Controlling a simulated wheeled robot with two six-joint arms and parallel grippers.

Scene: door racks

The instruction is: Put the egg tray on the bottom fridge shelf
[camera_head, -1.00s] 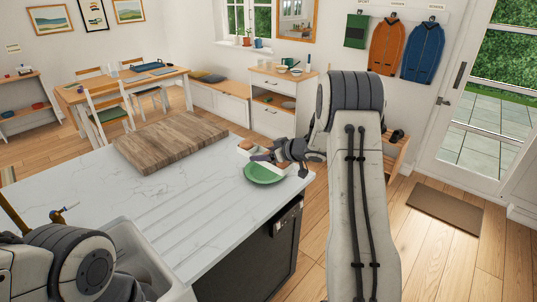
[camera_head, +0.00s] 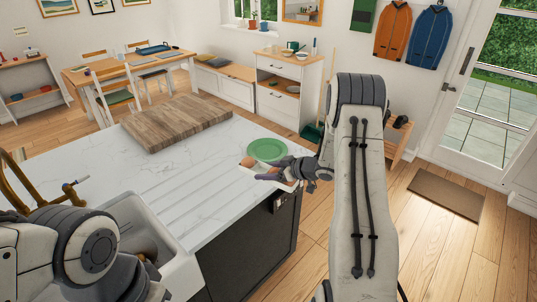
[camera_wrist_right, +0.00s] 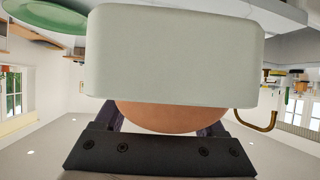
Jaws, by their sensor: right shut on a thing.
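My right gripper (camera_head: 278,170) is shut on the egg tray (camera_head: 261,176), a small pale holder with brown eggs, just in front of the green plate at the counter's right end. In the right wrist view the tray's off-white side (camera_wrist_right: 175,55) fills the middle, with a rounded brown egg (camera_wrist_right: 170,117) partly showing by the dark gripper fingers (camera_wrist_right: 160,125). The fingers hide part of the tray in the head view. My left arm shows at the lower left, but its gripper is out of view. No fridge or fridge shelf is in view.
The white marble counter (camera_head: 180,180) holds a wooden board (camera_head: 178,122) and the green plate (camera_head: 267,150). A sink (camera_head: 135,225) with a brass tap (camera_head: 72,188) is at left. A dark appliance (camera_head: 245,250) stands under the counter.

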